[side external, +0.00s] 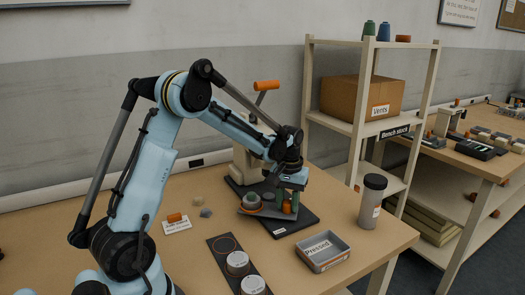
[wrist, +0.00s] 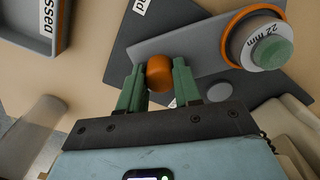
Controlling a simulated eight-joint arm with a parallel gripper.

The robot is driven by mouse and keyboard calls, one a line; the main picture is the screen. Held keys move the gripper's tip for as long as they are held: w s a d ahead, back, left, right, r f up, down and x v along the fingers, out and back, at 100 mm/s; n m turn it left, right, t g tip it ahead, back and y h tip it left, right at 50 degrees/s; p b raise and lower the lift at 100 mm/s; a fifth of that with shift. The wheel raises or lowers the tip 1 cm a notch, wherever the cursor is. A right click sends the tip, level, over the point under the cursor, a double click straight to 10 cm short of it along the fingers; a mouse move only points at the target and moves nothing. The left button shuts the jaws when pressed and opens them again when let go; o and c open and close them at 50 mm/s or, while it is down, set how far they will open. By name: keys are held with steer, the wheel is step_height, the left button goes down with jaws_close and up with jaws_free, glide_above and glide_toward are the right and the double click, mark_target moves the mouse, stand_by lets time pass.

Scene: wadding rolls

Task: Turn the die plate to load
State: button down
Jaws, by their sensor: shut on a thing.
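The die plate (wrist: 200,38) is a grey flat plate, seen in the wrist view and in the side view (side external: 262,211). At one end it carries a round die (wrist: 262,43) with an orange ring, a "22 mm" label and a green centre. Near its other end stands an orange knob (wrist: 159,72). My gripper (side external: 287,205) is down at the plate, its green fingers on either side of the knob and shut on it. The fingers partly hide the knob in the side view.
A press with an orange handle (side external: 267,86) stands behind, on a dark base (side external: 299,221). A grey "Pressed" tray (side external: 322,252) and a grey tumbler (side external: 371,202) are to the right. A dark strip with two round, light-topped pieces (side external: 238,263) lies in front.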

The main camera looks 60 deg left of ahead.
steer(key=shift+n, duration=4.2)
steer(key=c, duration=0.8)
jaws_free()
step_height(320, 180, up, 12)
steer(key=shift+r, duration=0.1)
